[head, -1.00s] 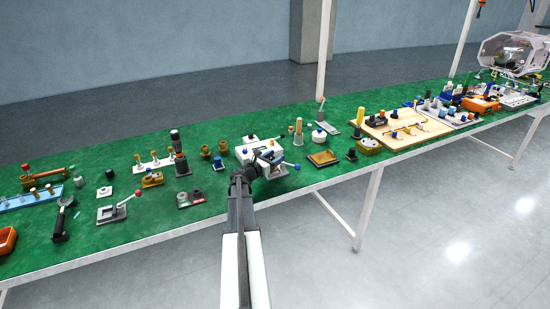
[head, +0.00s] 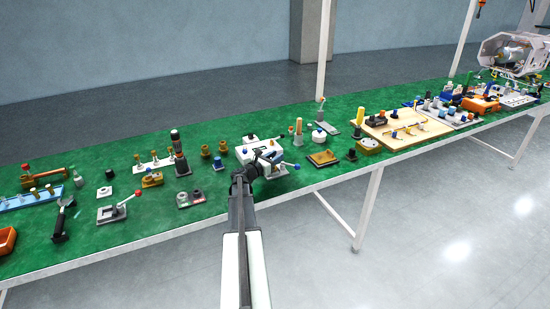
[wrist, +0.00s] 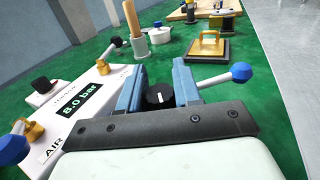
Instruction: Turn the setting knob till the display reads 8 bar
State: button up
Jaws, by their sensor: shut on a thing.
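The white machine box (wrist: 111,78) stands below and left of my gripper in the wrist view; it also shows in the head view (head: 249,153). Its black display (wrist: 80,100) reads 8.0 bar. The black setting knob (wrist: 158,97), with a white mark on top, sits between the two blue-grey fingers of my gripper (wrist: 160,85). The fingers are shut on the knob. In the head view my gripper (head: 262,165) is at the machine's front, and the knob is hidden there.
A lever with a blue ball (wrist: 241,72) sticks out right of the fingers. Another blue ball (wrist: 13,149) is at lower left. A wooden tamper-like handle (wrist: 133,20), a white round pot (wrist: 159,34) and a brown plate (wrist: 208,47) stand beyond on the green table.

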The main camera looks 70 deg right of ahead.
jog(key=shift+m+g+y, duration=0.3)
jog(key=shift+m+g, duration=0.2)
jog(key=shift+g, duration=0.2)
jog(key=m+g+y, duration=0.2)
jog(key=g, duration=0.1)
jog(key=shift+s+m, duration=0.15)
jog(key=shift+m, duration=0.15)
jog(key=shift+s+a+m+g+y, duration=0.2)
jog(key=shift+m+g+y, duration=0.8)
jog(key=shift+y, duration=0.2)
jog(key=shift+s+a+m+g+y, duration=0.15)
jog(key=shift+m+g+y, duration=0.75)
jog(key=shift+g+y, duration=0.25)
jog(key=shift+a, duration=0.1)
jog(key=o, duration=1)
jog(key=shift+c, duration=0.2)
jog(key=shift+w, duration=0.1)
jog(key=v, duration=1.3)
jog(key=shift+w+a, duration=0.1)
jog(key=shift+w, duration=0.2)
